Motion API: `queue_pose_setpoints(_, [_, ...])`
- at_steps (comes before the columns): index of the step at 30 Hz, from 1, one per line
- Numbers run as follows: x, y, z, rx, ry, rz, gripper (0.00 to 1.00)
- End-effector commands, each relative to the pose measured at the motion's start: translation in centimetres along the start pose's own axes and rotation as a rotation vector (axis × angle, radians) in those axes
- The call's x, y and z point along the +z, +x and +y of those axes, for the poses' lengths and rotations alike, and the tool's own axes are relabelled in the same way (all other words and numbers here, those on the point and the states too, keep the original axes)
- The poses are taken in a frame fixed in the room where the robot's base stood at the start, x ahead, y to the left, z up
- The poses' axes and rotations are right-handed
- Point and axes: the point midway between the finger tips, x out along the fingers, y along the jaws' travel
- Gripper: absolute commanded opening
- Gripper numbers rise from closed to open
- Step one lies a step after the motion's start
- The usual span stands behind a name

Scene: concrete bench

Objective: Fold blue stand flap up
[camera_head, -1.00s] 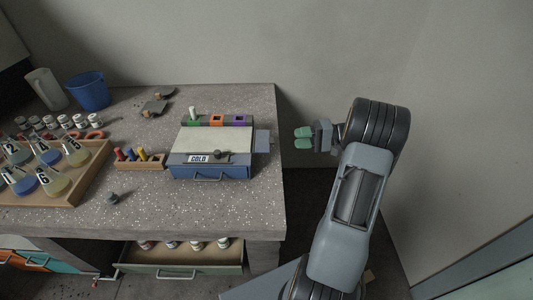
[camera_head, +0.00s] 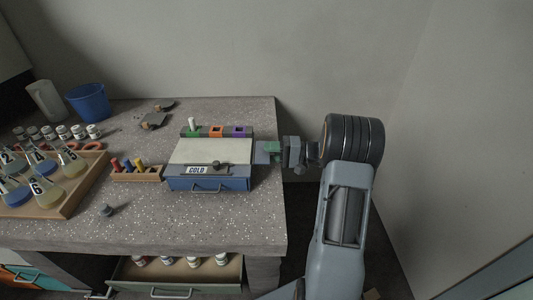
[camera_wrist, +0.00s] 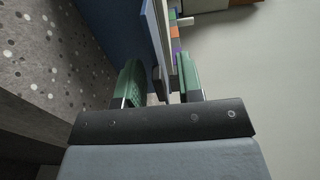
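The blue stand (camera_head: 235,184) with a pale top and a "COLD" label sits near the right edge of the bench. Its grey-blue flap (camera_head: 261,157) sticks out flat from the right side. My gripper (camera_head: 271,148) is at the flap's outer end, reaching in from the right. In the wrist view, its green fingers (camera_wrist: 161,80) are apart, one on each side of the flap's thin edge (camera_wrist: 162,50), with gaps visible. The gripper partly hides the flap in the head view.
A rack with green, orange and purple sockets (camera_head: 216,131) stands behind the stand. A wooden holder with coloured pegs (camera_head: 137,173) is to its left. A flask tray (camera_head: 75,200) lies farther left. An open drawer (camera_head: 180,276) is below. Free room lies right of the bench.

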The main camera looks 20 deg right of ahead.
Motion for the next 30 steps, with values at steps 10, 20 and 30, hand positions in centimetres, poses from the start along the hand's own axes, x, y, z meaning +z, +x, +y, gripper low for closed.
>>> queue_pose_setpoints(10, [0.05,1.33,0.00,0.000,0.001,0.000,0.34])
queue_pose_setpoints(20, [0.04,1.31,-0.01,0.000,0.001,-0.001,0.20])
queue_pose_setpoints(30, [0.04,1.30,0.00,0.000,0.001,-0.001,0.00])
